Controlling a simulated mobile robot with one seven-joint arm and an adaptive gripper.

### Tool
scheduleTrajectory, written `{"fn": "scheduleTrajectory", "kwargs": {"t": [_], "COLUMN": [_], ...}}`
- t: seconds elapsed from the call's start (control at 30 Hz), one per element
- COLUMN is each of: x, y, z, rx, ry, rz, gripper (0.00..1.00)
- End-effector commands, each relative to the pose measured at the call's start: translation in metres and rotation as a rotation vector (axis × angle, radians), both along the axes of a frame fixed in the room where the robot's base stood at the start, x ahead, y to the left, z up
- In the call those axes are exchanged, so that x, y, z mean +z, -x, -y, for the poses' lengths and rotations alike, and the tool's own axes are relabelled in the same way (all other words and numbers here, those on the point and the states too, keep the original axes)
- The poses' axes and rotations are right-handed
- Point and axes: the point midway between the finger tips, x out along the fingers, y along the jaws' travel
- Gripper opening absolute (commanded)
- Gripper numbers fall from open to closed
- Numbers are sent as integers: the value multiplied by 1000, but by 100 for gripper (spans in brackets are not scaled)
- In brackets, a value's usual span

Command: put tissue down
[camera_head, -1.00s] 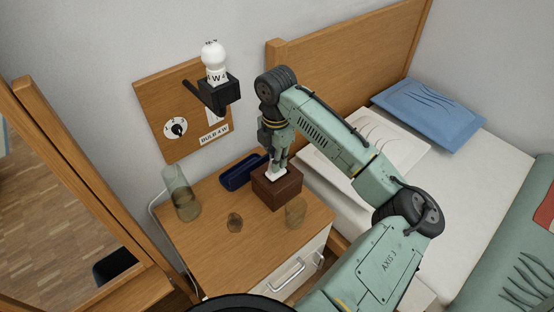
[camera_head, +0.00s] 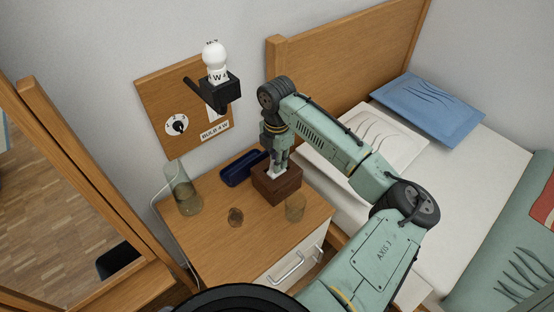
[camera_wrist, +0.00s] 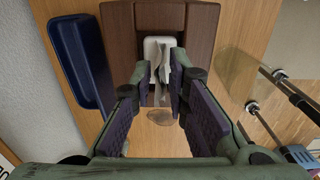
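A brown tissue box (camera_head: 277,187) stands upright on the wooden nightstand top (camera_head: 215,245). It also shows at the top of the wrist view (camera_wrist: 120,40). A white tissue (camera_wrist: 161,65) rises from the pale slot in the box. In the head view only a little of the white (camera_head: 272,172) shows. My gripper (camera_wrist: 163,75) is just above the box, its two dark pads apart on either side of the tissue. It looks open, with small gaps beside the tissue. The tissue's lower end in the slot is partly hidden.
A dark blue tray (camera_head: 240,168) lies behind the box. A wall board with a bulb lamp (camera_head: 216,90) is above. The bed (camera_head: 470,180) is at right.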

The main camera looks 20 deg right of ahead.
Motion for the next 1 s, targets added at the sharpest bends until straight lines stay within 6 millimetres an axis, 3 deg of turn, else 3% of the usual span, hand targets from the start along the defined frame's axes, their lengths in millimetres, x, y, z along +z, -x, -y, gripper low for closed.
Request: {"fn": "scheduleTrajectory", "kwargs": {"t": [0.2,0.6,1.0], "x": [0,8,87], "y": [0,-1,-1], "z": [0,0,-1], "rx": [0,0,1], "ry": [0,1,1], "rz": [0,1,3], "gripper": [31,31,31]}}
